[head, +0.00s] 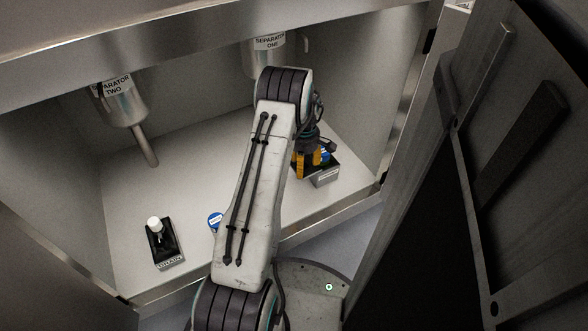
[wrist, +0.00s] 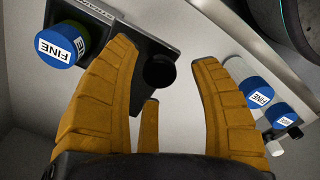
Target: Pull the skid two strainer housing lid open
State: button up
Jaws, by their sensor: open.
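I cannot pick out a label reading skid two. In the head view a black housing with a pale label (head: 326,177) stands on the cabinet floor at the right, partly hidden by my gripper (head: 307,160). A second black housing (head: 165,245) with a white-topped part stands at the left front. In the wrist view my gripper (wrist: 168,85) is open, its yellow fingers spread over a black base (wrist: 128,42). A dark round part (wrist: 159,72) shows between the fingers, not gripped. A blue cap marked FINE (wrist: 62,46) sits on that base, left of the fingers.
In the head view, separator two (head: 122,105) hangs at upper left with a downward pipe; separator one (head: 266,55) hangs behind my arm. A blue-topped piece (head: 215,221) stands beside my arm. A dark open door (head: 500,180) stands at the right. The cabinet floor's left middle is clear.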

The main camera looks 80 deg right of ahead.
jog(key=shift+f, duration=0.55)
grip_shut()
dwell(0.4)
